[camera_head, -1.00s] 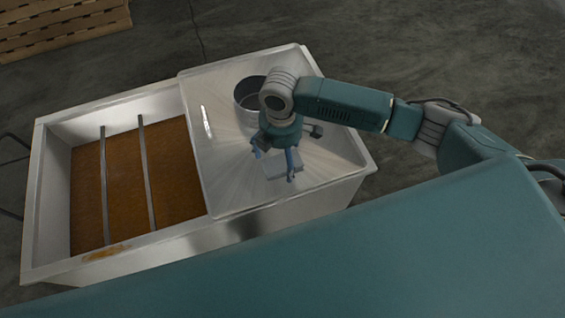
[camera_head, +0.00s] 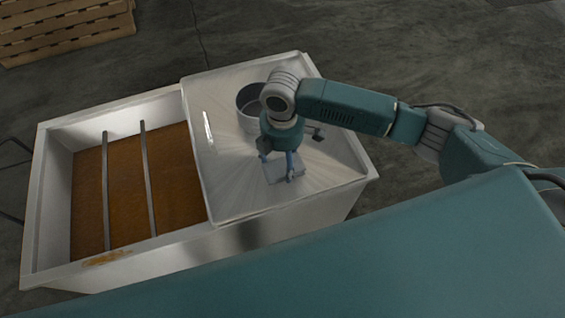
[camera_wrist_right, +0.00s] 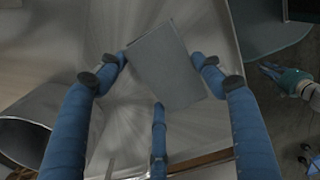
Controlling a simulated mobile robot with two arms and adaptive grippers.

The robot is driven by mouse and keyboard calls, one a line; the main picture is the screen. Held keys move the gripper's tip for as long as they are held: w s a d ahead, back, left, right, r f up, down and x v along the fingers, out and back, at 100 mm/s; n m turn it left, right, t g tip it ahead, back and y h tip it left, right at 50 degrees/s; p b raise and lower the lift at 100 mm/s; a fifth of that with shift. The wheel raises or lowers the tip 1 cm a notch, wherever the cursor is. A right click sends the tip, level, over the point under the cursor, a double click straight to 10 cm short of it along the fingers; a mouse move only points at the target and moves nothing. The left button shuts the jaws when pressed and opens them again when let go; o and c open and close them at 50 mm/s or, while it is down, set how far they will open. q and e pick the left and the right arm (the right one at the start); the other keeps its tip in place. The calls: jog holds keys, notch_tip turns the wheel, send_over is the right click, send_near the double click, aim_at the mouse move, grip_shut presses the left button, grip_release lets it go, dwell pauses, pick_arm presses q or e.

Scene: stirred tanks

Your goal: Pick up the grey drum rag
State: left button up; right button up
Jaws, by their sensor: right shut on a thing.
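The grey drum rag (camera_head: 281,173) is a flat, pale grey rectangle on the lid of the tank, below my right gripper (camera_head: 278,171). In the right wrist view the rag (camera_wrist_right: 168,66) lies between the blue fingers of my right gripper (camera_wrist_right: 165,82). Two fingertips are at its left and right edges and a third finger is at its lower edge. The right gripper is shut on the rag. What looks like my left gripper (camera_wrist_right: 270,72) shows small at the right of the wrist view, away from the rag; its jaws are too small to read.
A metal pot (camera_head: 249,104) stands on the pale lid (camera_head: 225,180), just behind my right gripper. The open left part of the tank (camera_head: 38,215) holds brown contents under two bars (camera_head: 148,190). A wooden pallet (camera_head: 65,28) lies at the far left on the floor.

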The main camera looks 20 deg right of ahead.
aim_at(283, 162)
notch_tip(283, 162, up, 18)
jog(key=shift+r, duration=0.15)
jog(key=shift+o, duration=0.5)
jog(key=shift+c, duration=0.4)
